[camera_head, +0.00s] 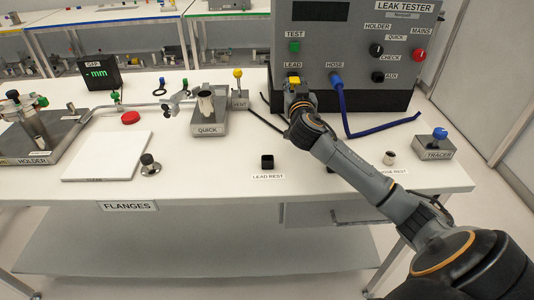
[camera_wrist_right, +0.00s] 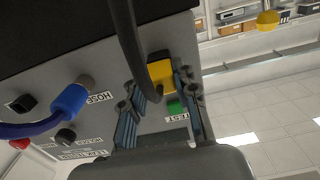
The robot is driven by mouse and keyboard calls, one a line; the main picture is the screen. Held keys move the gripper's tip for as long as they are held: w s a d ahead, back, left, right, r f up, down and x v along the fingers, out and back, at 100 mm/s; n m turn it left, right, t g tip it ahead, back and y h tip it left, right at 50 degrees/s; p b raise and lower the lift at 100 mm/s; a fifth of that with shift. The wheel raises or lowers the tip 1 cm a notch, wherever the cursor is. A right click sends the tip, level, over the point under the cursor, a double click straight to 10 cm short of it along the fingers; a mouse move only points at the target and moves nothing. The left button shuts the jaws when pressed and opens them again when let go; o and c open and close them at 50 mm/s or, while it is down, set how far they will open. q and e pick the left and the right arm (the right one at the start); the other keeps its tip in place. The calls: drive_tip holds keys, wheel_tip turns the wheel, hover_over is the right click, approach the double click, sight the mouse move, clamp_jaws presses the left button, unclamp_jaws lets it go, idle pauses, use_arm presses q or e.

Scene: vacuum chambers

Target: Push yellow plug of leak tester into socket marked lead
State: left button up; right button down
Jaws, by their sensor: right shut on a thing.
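The grey leak tester (camera_head: 345,40) stands at the back right of the bench, with a LEAD label on its front. The yellow plug (camera_head: 294,80) is just below that label; it also shows in the right wrist view (camera_wrist_right: 160,71). My right gripper (camera_head: 299,98) is shut on the plug, with a finger on either side of it in the wrist view (camera_wrist_right: 159,84). The plug is close against the panel. The lead socket is hidden behind it, so I cannot tell how deep the plug sits. My left gripper is not in view.
A blue hose plug (camera_head: 336,80) sits beside the yellow plug, its hose running right. A green TEST button (camera_head: 295,46) is above. The black lead rest (camera_head: 267,161) stands empty in front. The QUICK block (camera_head: 209,122) and a white plate (camera_head: 108,157) are left.

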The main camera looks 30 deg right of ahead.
drive_tip(key=shift+w, duration=0.1)
idle(0.5)
drive_tip(key=c, duration=1)
unclamp_jaws()
drive_tip(key=shift+w+d, duration=0.1)
drive_tip(key=shift+w, duration=0.05)
drive_tip(key=shift+o, duration=0.2)
drive_tip(key=v, duration=0.7)
